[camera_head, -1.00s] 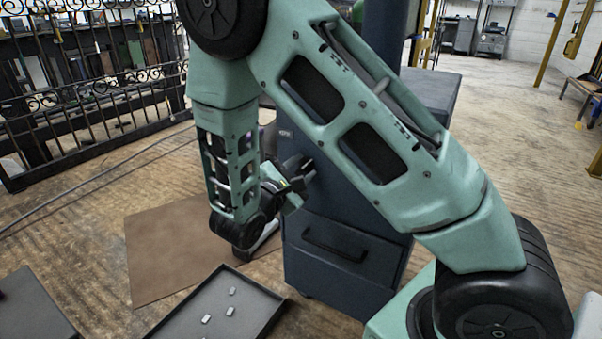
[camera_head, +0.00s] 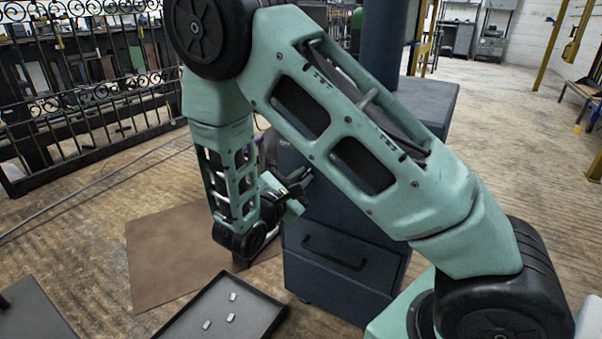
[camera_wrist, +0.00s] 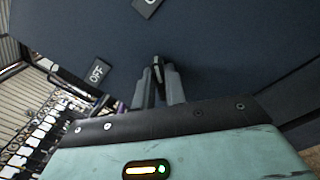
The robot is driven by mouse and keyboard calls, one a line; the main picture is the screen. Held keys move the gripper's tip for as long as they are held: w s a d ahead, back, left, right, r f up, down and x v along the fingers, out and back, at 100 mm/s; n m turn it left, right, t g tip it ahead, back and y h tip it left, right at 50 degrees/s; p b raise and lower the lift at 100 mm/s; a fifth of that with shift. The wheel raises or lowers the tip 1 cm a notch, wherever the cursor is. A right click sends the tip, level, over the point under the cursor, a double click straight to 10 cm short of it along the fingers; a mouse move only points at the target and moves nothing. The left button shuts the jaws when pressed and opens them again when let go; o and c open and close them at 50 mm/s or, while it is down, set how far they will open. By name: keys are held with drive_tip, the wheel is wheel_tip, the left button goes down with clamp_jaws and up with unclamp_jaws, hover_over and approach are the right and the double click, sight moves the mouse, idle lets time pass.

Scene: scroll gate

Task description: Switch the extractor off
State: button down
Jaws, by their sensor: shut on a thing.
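The extractor (camera_head: 340,215) is a dark blue cabinet with a thick column, partly hidden behind my arm in the head view. In the wrist view its dark panel (camera_wrist: 220,50) fills the upper part. An OFF label (camera_wrist: 98,72) sits left of my fingers, and a second label (camera_wrist: 148,6), cut by the top edge, sits above them. My gripper (camera_wrist: 158,72) is against the panel, its fingers closed on a small dark switch lever (camera_wrist: 157,66), mostly hidden between them. In the head view my gripper (camera_head: 298,184) is at the cabinet's left side.
A black tray (camera_head: 262,325) with several small pale pieces lies in front of the cabinet, beside a brown mat (camera_head: 165,255). A dark ornate iron gate (camera_head: 85,95) stands at the back left. Wooden floor (camera_head: 510,130) is open to the right.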

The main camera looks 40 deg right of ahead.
drive_tip(key=shift+w+a+f+n+p, duration=0.1)
drive_tip(key=shift+w+n+p, duration=0.05)
drive_tip(key=shift+n+p, duration=2.65)
drive_tip(key=shift+w+a+r+n+p, duration=0.1)
drive_tip(key=shift+n+p, duration=2.05)
drive_tip(key=shift+p, duration=1.25)
drive_tip(key=shift+w+a+f+n+p, duration=0.1)
drive_tip(key=shift+w+n+p, duration=0.05)
drive_tip(key=shift+n+p, duration=2.65)
drive_tip(key=shift+m+p, duration=0.25)
drive_tip(key=shift+p, duration=0.1)
drive_tip(key=c, duration=1.5)
unclamp_jaws()
drive_tip(key=shift+d, duration=0.1)
drive_tip(key=shift+o, duration=0.2)
drive_tip(key=v, duration=1.7)
drive_tip(key=shift+a, duration=0.25)
